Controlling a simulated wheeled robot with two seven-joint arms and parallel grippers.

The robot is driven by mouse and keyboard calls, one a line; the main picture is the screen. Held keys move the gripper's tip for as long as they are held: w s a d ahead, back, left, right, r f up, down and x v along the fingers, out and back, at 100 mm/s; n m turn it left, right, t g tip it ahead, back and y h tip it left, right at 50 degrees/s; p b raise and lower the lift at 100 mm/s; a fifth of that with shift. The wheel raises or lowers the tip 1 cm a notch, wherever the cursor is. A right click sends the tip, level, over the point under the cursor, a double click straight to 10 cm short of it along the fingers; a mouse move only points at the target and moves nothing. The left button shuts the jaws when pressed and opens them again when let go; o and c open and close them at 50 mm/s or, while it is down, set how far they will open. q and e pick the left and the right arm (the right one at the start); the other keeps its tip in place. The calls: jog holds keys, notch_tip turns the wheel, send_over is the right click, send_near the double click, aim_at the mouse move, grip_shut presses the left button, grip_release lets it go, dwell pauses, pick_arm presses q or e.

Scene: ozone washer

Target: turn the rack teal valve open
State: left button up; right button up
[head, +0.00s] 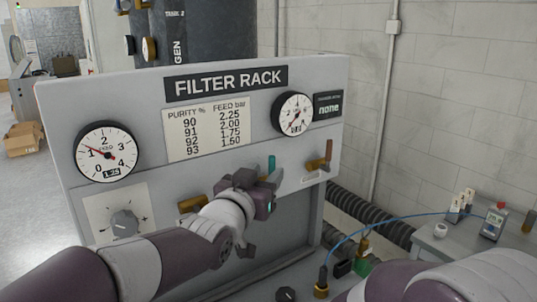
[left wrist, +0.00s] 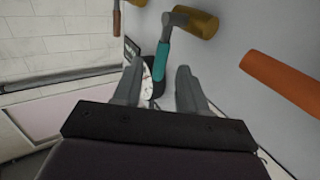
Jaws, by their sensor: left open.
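The teal valve handle (head: 271,163) stands roughly upright on the front of the filter rack (head: 75,100), partly hidden by my left gripper (head: 268,194). In the left wrist view the teal handle (left wrist: 161,62) joins a grey bent stem on a brass fitting (left wrist: 198,22). My left gripper (left wrist: 158,72) is open, with one finger on each side of the handle's free end. I see no clear grip on it; contact cannot be told. My right gripper is not in view; only part of my right arm shows at the bottom right of the head view.
An orange-brown valve handle (head: 327,155) is to the right and a brass part (head: 192,203) to the left. A knob (head: 123,222) and two gauges (head: 105,152) (head: 293,114) are on the panel. A bench (head: 455,246) with small items stands at right.

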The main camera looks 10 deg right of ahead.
aim_at(270, 169)
pick_arm(q)
jog(key=p+x, duration=0.1)
jog(key=x, duration=0.2)
jog(key=shift+w+d+r, duration=0.1)
jog(key=shift+w+d, duration=0.1)
jog(key=shift+w, duration=0.15)
jog(key=shift+w+d, duration=0.2)
jog(key=shift+d, duration=0.05)
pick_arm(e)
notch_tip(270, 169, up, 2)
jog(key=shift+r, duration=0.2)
pick_arm(q)
jog(key=shift+a, duration=0.1)
grip_shut()
